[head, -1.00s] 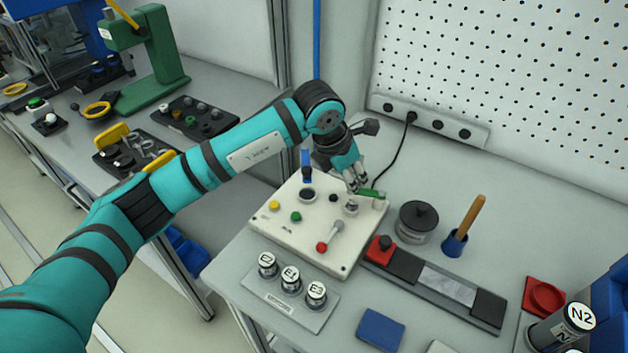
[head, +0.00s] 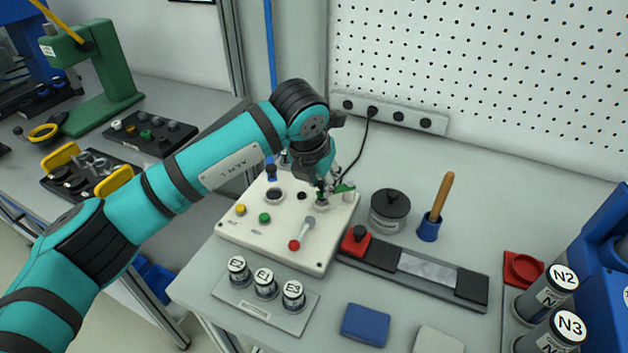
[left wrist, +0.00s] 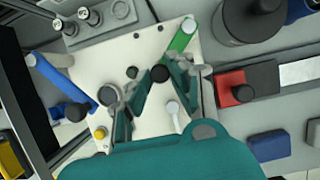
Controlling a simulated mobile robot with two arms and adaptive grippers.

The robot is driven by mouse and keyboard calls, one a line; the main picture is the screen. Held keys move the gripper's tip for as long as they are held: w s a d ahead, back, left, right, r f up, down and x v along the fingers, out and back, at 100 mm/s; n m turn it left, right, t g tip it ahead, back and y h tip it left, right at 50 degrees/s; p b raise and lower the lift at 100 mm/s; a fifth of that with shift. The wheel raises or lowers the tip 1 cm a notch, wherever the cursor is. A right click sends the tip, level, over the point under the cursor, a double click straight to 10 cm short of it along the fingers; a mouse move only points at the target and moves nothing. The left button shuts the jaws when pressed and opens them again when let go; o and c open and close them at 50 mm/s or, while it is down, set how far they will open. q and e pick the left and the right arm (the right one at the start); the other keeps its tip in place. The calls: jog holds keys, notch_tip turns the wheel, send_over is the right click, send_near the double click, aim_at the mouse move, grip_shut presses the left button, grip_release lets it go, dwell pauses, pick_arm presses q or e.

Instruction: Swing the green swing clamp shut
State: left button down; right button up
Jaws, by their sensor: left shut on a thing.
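The green swing clamp (head: 345,188) is at the back right corner of the cream panel (head: 262,238). In the left wrist view its green arm (left wrist: 180,40) runs from a pale pivot down to a black knob (left wrist: 160,73). My left gripper (head: 325,190) is low over the panel. In the left wrist view its fingers (left wrist: 155,85) are on either side of the knob and shut on it. The knob is mostly hidden by the fingers in the head view. My right gripper is not in view.
A blue clamp (left wrist: 62,86) with a black knob sits at the panel's other side. A red-tipped lever (head: 302,232) and buttons are on the panel. A lidded dark pot (head: 390,208) stands right of it, and labelled cylinders (head: 265,283) stand in front.

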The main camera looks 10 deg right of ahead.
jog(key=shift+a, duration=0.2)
pick_arm(q)
jog(key=c, duration=1.2)
grip_release()
jog(key=shift+o, duration=0.2)
jog(key=shift+r, duration=0.2)
jog(key=v, duration=1.1)
jog(key=shift+s+r, duration=0.2)
jog(key=shift+a, duration=0.1)
